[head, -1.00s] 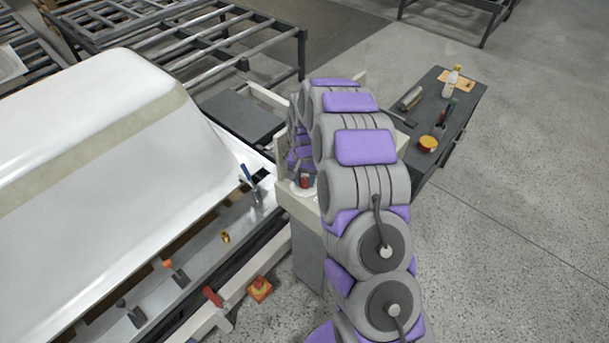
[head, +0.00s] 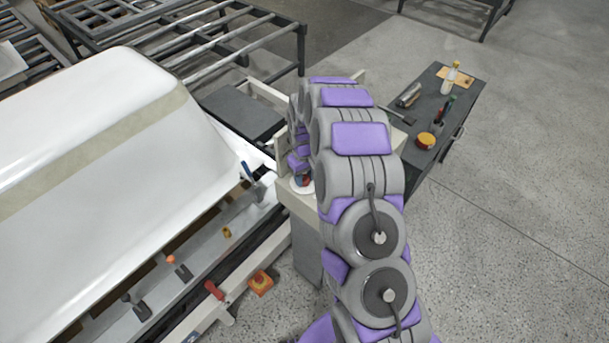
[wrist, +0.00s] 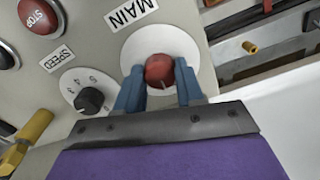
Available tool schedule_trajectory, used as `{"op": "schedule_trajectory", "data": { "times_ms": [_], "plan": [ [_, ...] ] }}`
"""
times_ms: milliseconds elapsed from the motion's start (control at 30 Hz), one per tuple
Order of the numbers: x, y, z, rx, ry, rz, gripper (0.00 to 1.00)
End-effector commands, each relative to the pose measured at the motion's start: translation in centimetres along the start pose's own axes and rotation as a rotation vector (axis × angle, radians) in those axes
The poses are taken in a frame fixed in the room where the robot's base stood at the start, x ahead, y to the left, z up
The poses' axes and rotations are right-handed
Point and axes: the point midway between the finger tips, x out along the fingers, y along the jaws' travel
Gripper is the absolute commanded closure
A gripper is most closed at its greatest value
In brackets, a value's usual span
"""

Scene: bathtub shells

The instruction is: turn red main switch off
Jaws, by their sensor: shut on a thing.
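The red main switch (wrist: 160,71) is a round red knob on a white disc, beside a label reading MAIN on the beige control panel (wrist: 105,45). In the wrist view my gripper (wrist: 160,85) has its two blue fingers on either side of the knob, shut on it. A mark shows on the knob's lower edge, between the fingers. In the head view the knob (head: 303,180) is small and partly hidden by my arm, with the gripper over it.
Near the switch are a black SPEED dial (wrist: 90,100) and a red STOP button (wrist: 38,15). The white tub shell (head: 100,140) lies to the left. A dark bench (head: 440,110) with bottles and tools stands at right.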

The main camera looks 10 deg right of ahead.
Motion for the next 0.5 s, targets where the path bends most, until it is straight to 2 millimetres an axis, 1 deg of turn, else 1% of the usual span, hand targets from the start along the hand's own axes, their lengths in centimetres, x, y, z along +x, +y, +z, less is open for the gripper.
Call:
{"op": "schedule_trajectory", "data": {
  "times_ms": [33, 200, 500],
  "plan": [
    [-0.29, 0.12, -0.39, -0.015, 0.012, 0.004, 0.93],
    [-0.28, 0.13, -0.4, -0.049, 0.013, 0.005, 0.93],
    [-0.29, 0.13, -0.4, -0.059, 0.013, 0.005, 0.93]
  ]
}}
